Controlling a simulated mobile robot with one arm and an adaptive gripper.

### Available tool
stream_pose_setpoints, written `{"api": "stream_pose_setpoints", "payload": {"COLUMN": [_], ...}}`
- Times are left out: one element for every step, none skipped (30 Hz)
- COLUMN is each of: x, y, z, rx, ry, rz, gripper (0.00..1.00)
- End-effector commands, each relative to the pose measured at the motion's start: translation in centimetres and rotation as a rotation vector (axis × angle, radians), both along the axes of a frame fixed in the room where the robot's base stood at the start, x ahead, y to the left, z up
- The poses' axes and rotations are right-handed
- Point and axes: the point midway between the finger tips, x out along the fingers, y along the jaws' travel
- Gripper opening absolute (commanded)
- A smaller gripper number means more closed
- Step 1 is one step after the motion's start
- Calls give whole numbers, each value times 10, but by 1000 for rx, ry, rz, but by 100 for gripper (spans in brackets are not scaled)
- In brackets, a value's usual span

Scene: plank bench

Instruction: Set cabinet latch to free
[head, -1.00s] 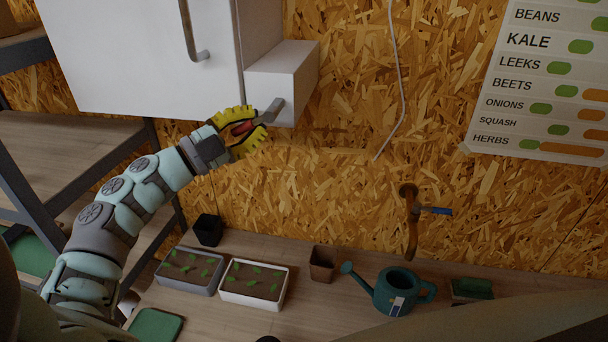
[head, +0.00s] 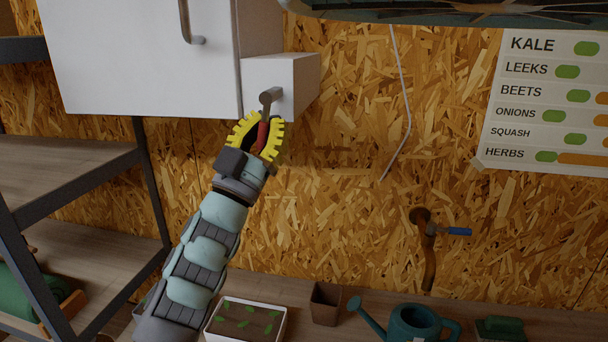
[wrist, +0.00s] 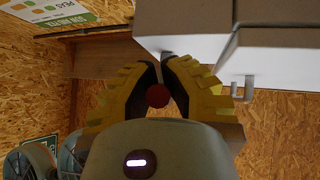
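The white cabinet (head: 140,60) hangs at the upper left of the head view. A white latch box (head: 291,80) adjoins its right side. The grey latch lever (head: 268,99) comes off the box front and points down, leaning slightly left. Its red grip (head: 262,134) lies between the yellow fingers of my gripper (head: 264,120), which are closed around it from below. In the wrist view the round red end of the latch lever (wrist: 158,96) sits between both fingers of my gripper (wrist: 166,66). The fingers partly hide the grip, and the lever's markings cannot be seen.
The cabinet door has a grey bar handle (head: 188,24) left of the latch. A pale cord (head: 404,90) hangs on the chipboard wall to the right. A tap (head: 428,230), a teal watering can (head: 412,325) and a seedling tray (head: 246,320) are lower down. Shelves stand at left.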

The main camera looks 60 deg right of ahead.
Motion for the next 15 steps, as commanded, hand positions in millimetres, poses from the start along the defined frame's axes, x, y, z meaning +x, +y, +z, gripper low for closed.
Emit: {"api": "stream_pose_setpoints", "payload": {"x": [-4, -4, -5, -5, -5, -6, -6, -7, -7, -7, -7, -7, -7, -7, -7], "y": [0, -1, -1, -1, -1, -1, -1, -1, -2, -2, -2, -2, -2, -2, -2], "z": [-5, -4, -4, -3, -3, -2, -2, -2, -1, -1, -1, -1, -1, 0, 0], "rx": [-11, -16, -21, -24, -28, -32, -35, -37, -38, -39, -40, -40, -41, -41, -41], "ry": [17, 27, 42, 50, 58, 67, 72, 76, 81, 85, 87, 89, 91, 91, 91], "rz": [-6, -6, -6, -5, -5, -6, -6, -5, -6, -5, -4, -4, -4, -3, -3], "gripper": [0, 0, 0, 0, 0, 0, 0, 0, 0, 0, 0, 0, 0, 0, 0]}}
